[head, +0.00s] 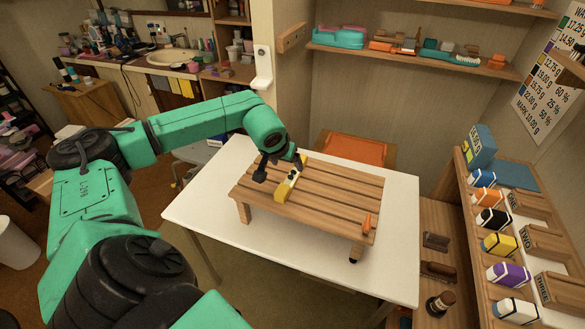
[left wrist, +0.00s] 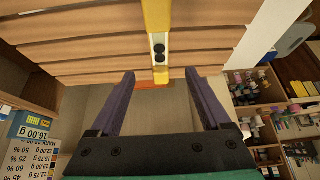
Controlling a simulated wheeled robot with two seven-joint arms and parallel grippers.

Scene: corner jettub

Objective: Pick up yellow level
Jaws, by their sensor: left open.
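The yellow level (head: 282,195) lies on a small slatted wooden stand (head: 335,200), across its slats. My left gripper (head: 280,167) is open over the far part of the level, with a finger to either side in the head view. In the left wrist view, the level (left wrist: 157,18) lines up with the gap between the spread fingers of the gripper (left wrist: 160,74), and dark round spots show on it. Nothing is held. Whether the fingers touch the stand cannot be told. My right gripper is not in view.
The stand rests on a white table (head: 190,212). A small orange object (head: 367,222) lies at the stand's right front corner. An orange-topped piece (head: 355,148) stands behind the table. A shelf with several coloured bottles (head: 492,220) is close on the right.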

